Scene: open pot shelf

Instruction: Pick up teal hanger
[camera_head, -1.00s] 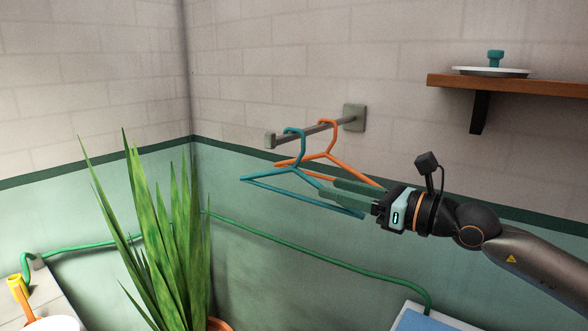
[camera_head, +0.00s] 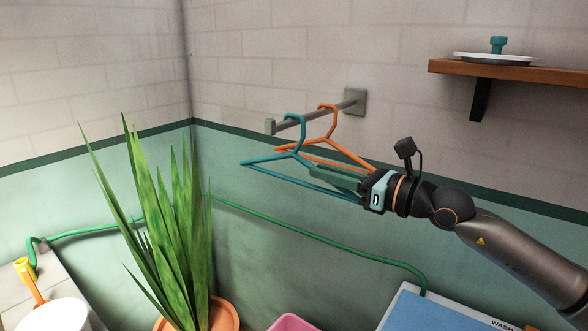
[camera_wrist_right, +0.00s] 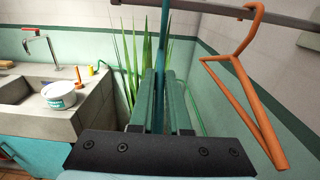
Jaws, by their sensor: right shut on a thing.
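The teal hanger (camera_head: 296,151) is at the rail's free end in the head view, its hook at the rail (camera_head: 322,110). My right gripper (camera_head: 320,177) reaches in from the right and is shut on the hanger's right side. In the right wrist view, the teal hanger (camera_wrist_right: 164,40) runs up from between the two green fingers (camera_wrist_right: 162,90). The orange hanger (camera_head: 351,154) hangs just behind it, nearer the wall, apart from the fingers; it also shows in the right wrist view (camera_wrist_right: 256,107). My left gripper is not in view.
A tall leafy plant (camera_head: 165,220) stands below and left of the hangers. A wooden shelf (camera_head: 555,76) with a plate (camera_head: 470,57) is at upper right. A green hose (camera_head: 300,237) runs along the wall. A pink tub (camera_head: 290,323) is low in front.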

